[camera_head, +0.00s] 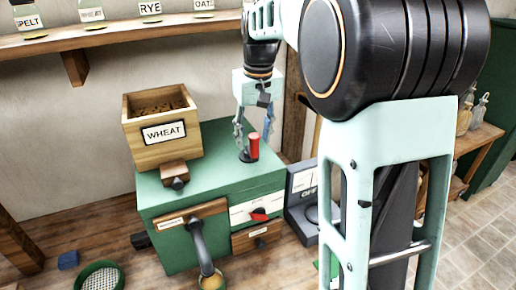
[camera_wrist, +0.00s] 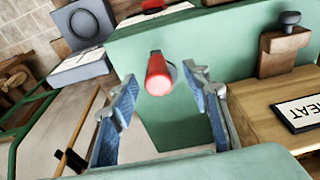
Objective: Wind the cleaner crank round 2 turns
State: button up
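The cleaner is a green box-shaped machine (camera_head: 215,180) on the floor side of the shelf. Its crank has an upright red handle (camera_head: 253,146) on a dark arm (camera_head: 245,157) on the green top. My gripper (camera_head: 254,130) points down at the handle from above. In the wrist view the red handle (camera_wrist: 160,75) shows between the two parted fingers (camera_wrist: 163,88), end-on to the camera. The fingers look open with gaps on both sides of the handle. Whether the fingertips reach down past its top is unclear.
A wooden WHEAT hopper (camera_head: 160,130) stands on the machine's top, left of the crank. A grey scale-like device (camera_head: 303,200) stands to the right. A spout (camera_head: 203,250) leads to a bowl (camera_head: 212,281) in front. A round sieve (camera_head: 100,276) lies at lower left.

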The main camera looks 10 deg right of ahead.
notch_tip(320, 180, up, 5)
jog(key=p, duration=0.4)
notch_tip(320, 180, up, 2)
jog(key=shift+r+p, duration=0.15)
jog(key=shift+p, duration=0.7)
jog(key=shift+r, duration=0.85)
